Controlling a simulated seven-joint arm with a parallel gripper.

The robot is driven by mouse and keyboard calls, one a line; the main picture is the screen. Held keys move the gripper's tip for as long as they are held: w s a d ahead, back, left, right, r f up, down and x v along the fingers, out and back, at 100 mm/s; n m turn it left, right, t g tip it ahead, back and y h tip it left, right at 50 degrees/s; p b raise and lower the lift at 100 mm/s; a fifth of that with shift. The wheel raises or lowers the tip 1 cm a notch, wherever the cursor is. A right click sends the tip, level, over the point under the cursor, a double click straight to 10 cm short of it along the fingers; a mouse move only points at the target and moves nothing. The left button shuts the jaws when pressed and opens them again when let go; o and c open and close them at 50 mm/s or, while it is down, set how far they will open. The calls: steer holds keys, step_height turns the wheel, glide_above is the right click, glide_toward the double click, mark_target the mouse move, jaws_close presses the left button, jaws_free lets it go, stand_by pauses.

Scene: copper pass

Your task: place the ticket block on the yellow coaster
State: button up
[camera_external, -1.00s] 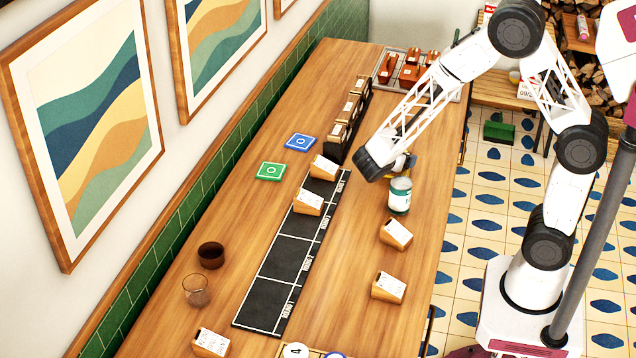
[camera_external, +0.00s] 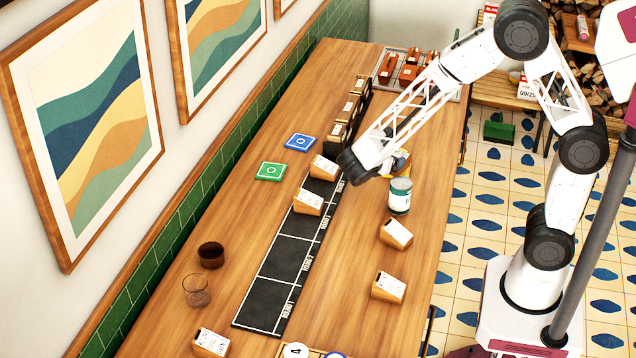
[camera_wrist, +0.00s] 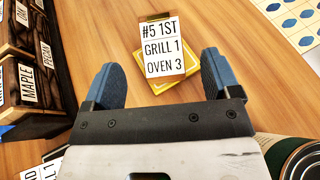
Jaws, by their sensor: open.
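In the wrist view a ticket block (camera_wrist: 160,47) with a white card reading "#5 1ST GRILL 1 OVEN 3" overlaps the yellow coaster (camera_wrist: 165,87) and appears to stand on it; contact is not clear. My gripper (camera_wrist: 157,72) is open, its blue fingers apart on either side of the coaster's near part, with nothing gripped. In the external view the yellow coaster (camera_external: 404,158) is mostly hidden behind my arm. My fingers are hidden there.
A teal-labelled can (camera_external: 400,196) stands close by. Other ticket blocks (camera_external: 308,201) lie on a black strip (camera_external: 285,258) and the counter. Blue (camera_external: 300,142) and green (camera_external: 270,171) coasters are at left. A dark rack (camera_external: 348,112) stands behind.

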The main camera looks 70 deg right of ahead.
steer(key=shift+v, duration=2)
steer(key=s+a+r+m+t+y, duration=0.2)
steer(key=s+a+r+m+y, duration=0.2)
steer(key=s, duration=0.4)
steer(key=s+a+r+m+t+y, duration=0.3)
steer(key=s+a+r+m+y, duration=0.1)
steer(key=s, duration=0.4)
steer(key=s+a+r+m+t+y, duration=0.2)
steer(key=s+a+r+m+y, duration=0.2)
steer(key=s+r, duration=0.3)
steer(key=shift+s+a+r+m+t+y, duration=0.3)
steer(key=shift+s+a+m, duration=0.3)
steer(key=shift+a+m, duration=0.25)
